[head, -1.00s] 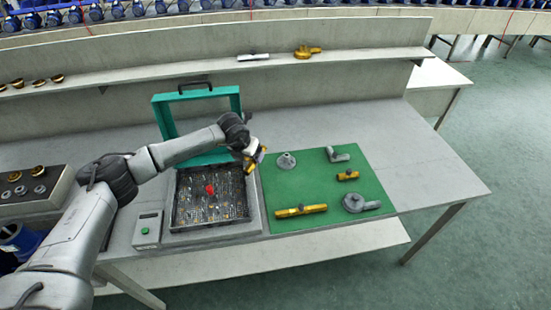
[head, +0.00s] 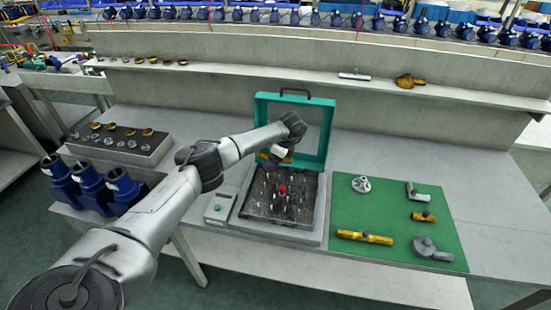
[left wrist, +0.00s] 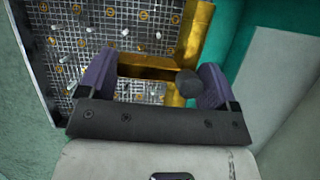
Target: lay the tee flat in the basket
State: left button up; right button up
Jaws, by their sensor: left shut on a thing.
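My left gripper (head: 274,157) is over the back part of the dark basket (head: 318,207), near the green lid frame. It is shut on the brass-coloured tee (head: 287,158), which is small and partly hidden by the gripper in the head view. In the left wrist view, the tee (left wrist: 192,40) shows between and beyond the two purple fingertips (left wrist: 154,84), a long gold run with a branch. The basket's wire mesh and pegs (left wrist: 112,30) lie behind it. I cannot tell whether the tee touches the basket. My right gripper is out of view.
The green lid frame (head: 318,130) stands open behind the basket. A control box (head: 219,207) is left of it. A red knob (head: 282,189) stands in the basket. A green mat (head: 380,205) with several fittings is at right. Blue pumps (head: 92,186) stand at left.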

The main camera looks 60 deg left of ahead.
aim_at(270, 178)
pick_arm(q)
jog(key=shift+f, duration=0.2)
jog(key=shift+f+b, duration=1.6)
jog(key=shift+b, duration=0.35)
jog(key=shift+f, duration=0.2)
jog(key=shift+f+n, duration=0.2)
jog(key=shift+n, duration=0.1)
jog(key=shift+f+b, duration=0.55)
jog(key=shift+f, duration=0.9)
jog(key=shift+f+b, duration=0.35)
